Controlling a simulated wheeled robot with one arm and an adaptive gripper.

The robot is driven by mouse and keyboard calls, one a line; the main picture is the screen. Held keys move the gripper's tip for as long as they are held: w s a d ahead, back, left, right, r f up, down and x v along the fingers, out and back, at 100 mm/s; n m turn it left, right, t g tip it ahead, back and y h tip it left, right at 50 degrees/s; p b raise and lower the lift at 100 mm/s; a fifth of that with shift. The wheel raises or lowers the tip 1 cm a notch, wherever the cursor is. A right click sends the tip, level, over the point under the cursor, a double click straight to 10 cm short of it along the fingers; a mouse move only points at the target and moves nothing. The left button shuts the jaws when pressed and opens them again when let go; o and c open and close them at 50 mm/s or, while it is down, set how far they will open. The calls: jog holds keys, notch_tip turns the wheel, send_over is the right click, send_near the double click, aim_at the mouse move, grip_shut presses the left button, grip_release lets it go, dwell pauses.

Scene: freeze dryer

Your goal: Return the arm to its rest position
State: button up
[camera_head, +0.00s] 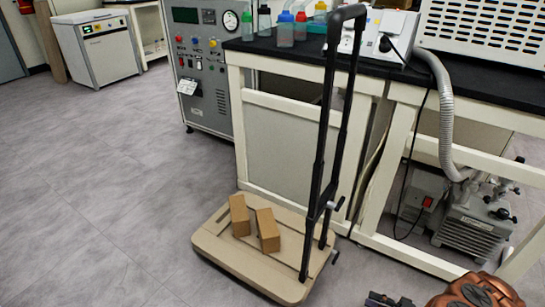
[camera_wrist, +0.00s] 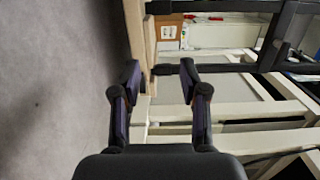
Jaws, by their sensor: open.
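My gripper (camera_wrist: 160,82) is open in the wrist view, with its two dark fingers apart and nothing held between them. In the head view only a dark part of my gripper (camera_head: 388,300) shows at the bottom edge, beside my copper-coloured arm. It is low, to the right of a beige platform cart (camera_head: 225,262) and apart from it. The rest of the arm is cut off by the frame.
The cart carries two brown boxes, a left one (camera_head: 239,215) and a right one (camera_head: 267,230). Its black handle (camera_head: 318,165) stands upright before the bench (camera_head: 300,110). A pump (camera_head: 470,228) sits under the bench at right. Grey floor (camera_head: 90,200) is clear at left.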

jog(key=w+a+r+n+g+p, duration=0.1)
jog(key=a+r+n+g+p, duration=0.3)
jog(key=r, duration=0.9)
jog(key=w+a+r+m+g+p, duration=0.1)
jog(key=w+a+r+g+p, duration=0.3)
jog(key=r, duration=0.9)
jog(key=s+a+r+n+g+p, duration=0.15)
jog(key=a+r+p, duration=0.45)
jog(key=r, duration=0.6)
jog(key=s+a+r+n+g+h+p, duration=0.1)
jog(key=s+a+r+g+h+p, duration=0.15)
jog(key=r, duration=0.45)
jog(key=s+a+r+n+g+h+p, duration=0.1)
jog(key=s+a+r+h+p, duration=0.2)
jog(key=r, duration=0.4)
jog(key=s+a+r+g+h+p, duration=0.1)
jog(key=s+r+p, duration=0.1)
jog(key=r+p, duration=0.35)
jog(key=s+d+r+t+h+p, duration=0.1)
jog(key=s+r+h+p, duration=0.3)
jog(key=s+r+p, duration=0.4)
jog(key=s+d+r+t+h+p, duration=0.2)
jog(key=s+r+h+p, duration=0.3)
jog(key=r, duration=1.3)
jog(key=s+p, duration=0.3)
jog(key=s, duration=0.3)
jog(key=shift+s+r+p, duration=0.3)
jog(key=shift+s+p, duration=0.05)
jog(key=shift+p, duration=0.05)
